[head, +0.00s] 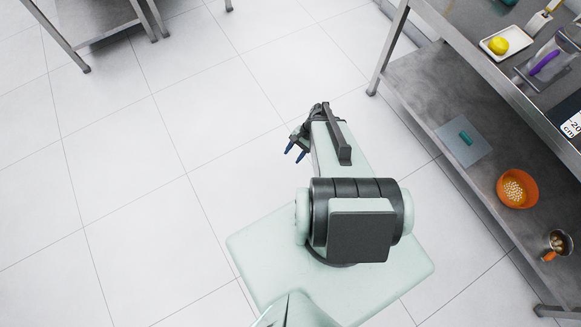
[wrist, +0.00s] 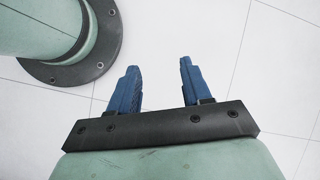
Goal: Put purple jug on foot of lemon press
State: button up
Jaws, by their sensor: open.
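What looks like the purple jug (head: 545,62) is at the right edge of the head view, on the upper steel table top. Its purple handle shows clearly and its body seems see-through grey. I cannot make out the lemon press or its foot for certain; steel and dark parts near the jug are cut off by the picture edge. My gripper (head: 295,152) is open and empty, over the floor well left of the table. In the wrist view its two blue fingers (wrist: 159,68) stand apart with only floor tiles between and beyond them.
A white tray (head: 493,49) with a yellow lemon (head: 498,45) lies near the table's edge. The lower shelf (head: 425,85) holds a green block on a pale sheet, an orange bowl (head: 503,194) and a small pot (head: 558,239). The floor between my arm and the table is clear.

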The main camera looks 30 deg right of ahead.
jog(key=s+a+f+n+g+h, duration=0.1)
jog(key=s+a+n+g+h, duration=0.2)
jog(key=s+a+n, duration=0.2)
jog(key=s+a+f+n+g+h, duration=0.1)
jog(key=s+a+n+g+h, duration=0.2)
jog(key=s+a+n, duration=0.2)
jog(key=s+n, duration=0.3)
jog(key=s, duration=0.2)
jog(key=shift+s+a+f+h, duration=0.15)
jog(key=shift+a+f+h, duration=0.1)
jog(key=shift+a+h, duration=0.05)
